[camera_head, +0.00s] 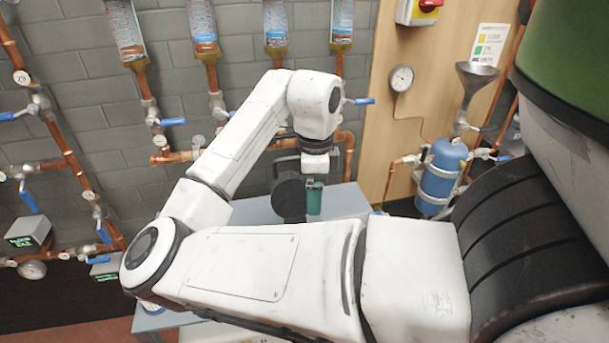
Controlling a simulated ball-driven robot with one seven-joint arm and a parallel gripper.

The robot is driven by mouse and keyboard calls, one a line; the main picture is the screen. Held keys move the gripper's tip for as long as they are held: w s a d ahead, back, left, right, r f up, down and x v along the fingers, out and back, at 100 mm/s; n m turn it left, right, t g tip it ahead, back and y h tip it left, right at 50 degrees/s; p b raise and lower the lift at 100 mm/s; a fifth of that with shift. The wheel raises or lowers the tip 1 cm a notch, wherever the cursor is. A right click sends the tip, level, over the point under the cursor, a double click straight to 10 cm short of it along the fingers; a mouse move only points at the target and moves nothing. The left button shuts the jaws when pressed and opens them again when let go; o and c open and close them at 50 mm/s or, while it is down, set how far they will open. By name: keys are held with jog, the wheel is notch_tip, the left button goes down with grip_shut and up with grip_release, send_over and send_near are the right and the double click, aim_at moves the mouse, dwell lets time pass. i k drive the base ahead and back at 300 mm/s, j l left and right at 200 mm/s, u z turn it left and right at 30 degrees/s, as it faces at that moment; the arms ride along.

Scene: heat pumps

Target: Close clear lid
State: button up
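I cannot make out a clear lid in this view. My arm reaches over a grey table (345,201), and its end points down there. My gripper (314,182) is small and partly hidden at the end of the arm. A teal upright block (314,200) shows directly below it; I cannot tell whether it is held or part of the gripper. A dark rounded thing (289,199) is just left of the teal block, close to it. My forearm hides much of the table's front.
Copper pipes with blue-handled valves (172,121) line the grey brick wall behind the table. A blue tank (441,178) and a metal funnel (473,80) are at right, near a wooden panel (435,70) with a gauge (401,78). Pipes also stand at left.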

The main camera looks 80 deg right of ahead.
aim_at(288, 197)
jog(key=z, duration=1.15)
